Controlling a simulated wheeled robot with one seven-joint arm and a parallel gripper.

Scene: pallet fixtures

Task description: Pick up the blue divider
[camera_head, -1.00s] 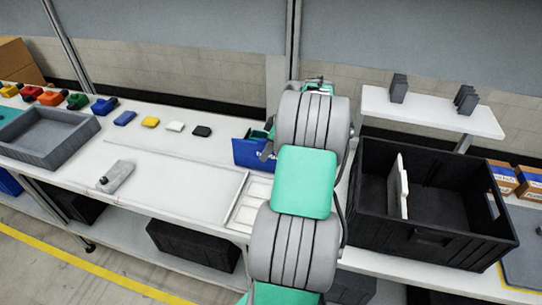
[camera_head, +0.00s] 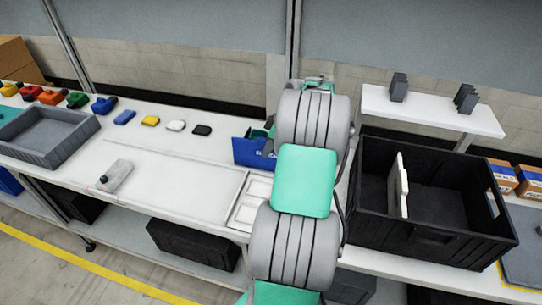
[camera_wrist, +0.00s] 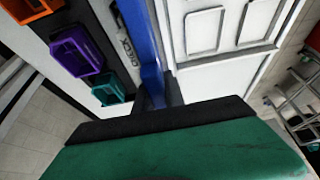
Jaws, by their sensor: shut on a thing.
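The blue divider (camera_head: 254,154) stands as an upright blue panel left of my arm in the head view, at the back of the bench. In the wrist view the divider (camera_wrist: 143,38) shows nearly edge-on as a tall blue strip. My gripper (camera_wrist: 158,92) is shut on the lower end of this strip. The green and black body of the gripper fills the bottom of the wrist view and hides part of the grip. In the head view my arm covers most of the gripper.
A white panel with recessed frames (camera_wrist: 218,58) lies right of the divider. Orange, purple (camera_wrist: 76,50) and teal (camera_wrist: 109,90) bins stand left of it. A black crate (camera_head: 432,240) holding a white panel is right of my arm. The bench's middle left is mostly clear around a grey bottle-like object (camera_head: 115,176).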

